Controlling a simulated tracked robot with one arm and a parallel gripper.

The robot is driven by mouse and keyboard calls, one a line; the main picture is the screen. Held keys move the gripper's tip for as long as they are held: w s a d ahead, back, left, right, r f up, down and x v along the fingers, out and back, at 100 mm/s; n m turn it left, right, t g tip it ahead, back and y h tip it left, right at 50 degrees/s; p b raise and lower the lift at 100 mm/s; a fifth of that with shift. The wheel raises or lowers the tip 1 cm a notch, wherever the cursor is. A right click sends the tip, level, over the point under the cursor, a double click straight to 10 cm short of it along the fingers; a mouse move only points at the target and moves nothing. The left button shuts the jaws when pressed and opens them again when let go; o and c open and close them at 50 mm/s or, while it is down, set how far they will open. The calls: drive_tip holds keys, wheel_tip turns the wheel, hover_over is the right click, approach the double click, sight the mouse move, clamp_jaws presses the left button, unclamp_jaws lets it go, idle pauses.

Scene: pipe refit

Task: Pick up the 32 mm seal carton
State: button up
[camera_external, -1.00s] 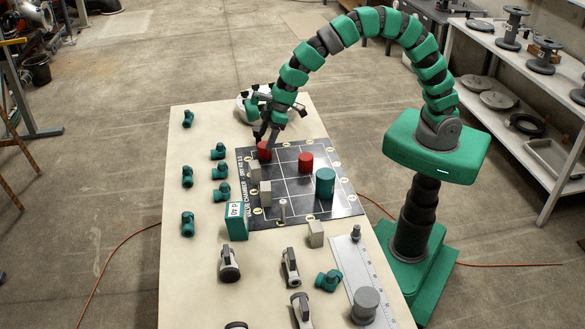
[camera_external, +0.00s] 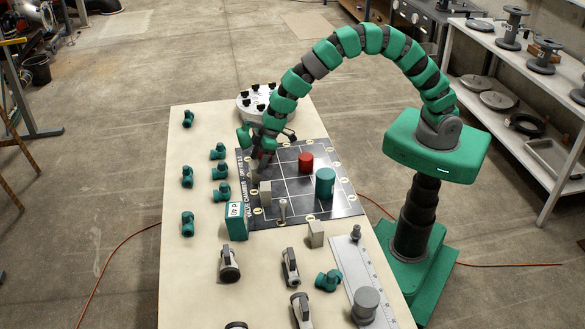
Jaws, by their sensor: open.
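I cannot pick out a carton marked 32 mm. A green carton (camera_external: 237,222) at the board's near left corner has a white label that seems to read 40. A small plain grey-beige block (camera_external: 265,193) stands on the board's left edge, and another (camera_external: 316,234) stands just off its near edge. My gripper (camera_external: 256,172) is open, pointing down over the far left of the board, beyond the block on that edge. Contact cannot be told.
The black gridded board (camera_external: 335,200) holds a red cylinder (camera_external: 306,163) and a green cylinder (camera_external: 325,183). Several green pipe fittings (camera_external: 187,176) line the left. Grey-and-black valve parts (camera_external: 229,265) and a steel rule (camera_external: 350,268) lie near. A round white holder (camera_external: 262,103) stands behind.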

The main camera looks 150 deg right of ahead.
sight(257, 164)
drive_tip(key=x, duration=0.4)
drive_tip(key=shift+a+f, duration=0.1)
drive_tip(key=c, duration=1.1)
